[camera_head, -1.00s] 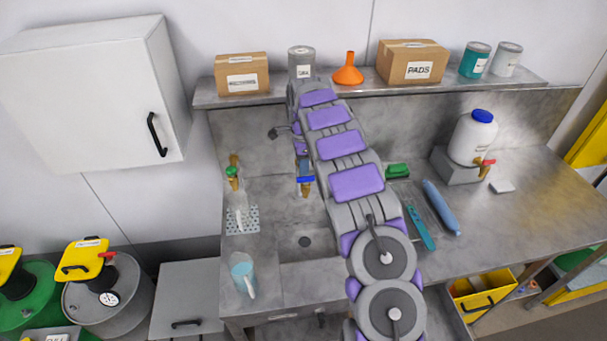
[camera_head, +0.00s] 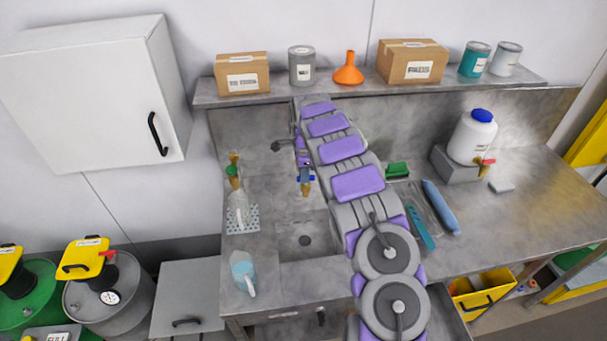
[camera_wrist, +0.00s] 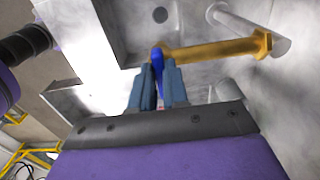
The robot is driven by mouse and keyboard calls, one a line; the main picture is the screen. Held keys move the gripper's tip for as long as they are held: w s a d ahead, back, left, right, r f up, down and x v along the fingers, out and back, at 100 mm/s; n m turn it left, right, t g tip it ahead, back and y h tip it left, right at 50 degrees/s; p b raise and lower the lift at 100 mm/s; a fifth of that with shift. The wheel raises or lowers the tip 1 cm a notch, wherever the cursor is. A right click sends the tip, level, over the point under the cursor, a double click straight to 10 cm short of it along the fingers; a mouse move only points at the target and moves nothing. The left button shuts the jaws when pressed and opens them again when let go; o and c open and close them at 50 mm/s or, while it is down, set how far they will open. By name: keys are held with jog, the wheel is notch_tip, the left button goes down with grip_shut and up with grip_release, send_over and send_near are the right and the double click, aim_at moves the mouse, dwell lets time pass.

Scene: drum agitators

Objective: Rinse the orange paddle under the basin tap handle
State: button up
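The basin tap has a brass body (camera_wrist: 215,50) and a blue handle (camera_wrist: 157,60). In the head view the brass spout (camera_head: 306,189) points down over the basin, and the blue handle (camera_head: 312,178) shows on both sides of my fingers. My gripper (camera_wrist: 158,72) has its two blue-grey fingers close on either side of the handle, seemingly shut on it. My gripper also shows in the head view (camera_head: 304,172), small and partly covered by my arm. I see no orange paddle in either view; my arm hides part of the basin.
A second tap with a green handle (camera_head: 232,170) stands left, above a bottle (camera_head: 238,208). A jug (camera_head: 242,268) sits on the front left counter. Teal (camera_head: 420,228) and blue (camera_head: 440,205) tools lie right of my arm. A shelf (camera_head: 300,91) with boxes and an orange funnel (camera_head: 348,70) runs above.

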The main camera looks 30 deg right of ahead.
jog(key=shift+d, duration=0.35)
grip_shut()
jog(key=shift+a, duration=0.1)
jog(key=shift+a+f+n+b, duration=0.1)
jog(key=shift+n+b, duration=0.2)
jog(key=shift+n, duration=0.1)
jog(key=shift+n+b, duration=0.45)
jog(key=shift+n, duration=0.85)
jog(key=shift+d, duration=0.2)
jog(key=shift+o, duration=0.8)
grip_release()
jog(key=o, duration=0.4)
jog(key=shift+d, duration=0.3)
jog(key=shift+c, duration=0.2)
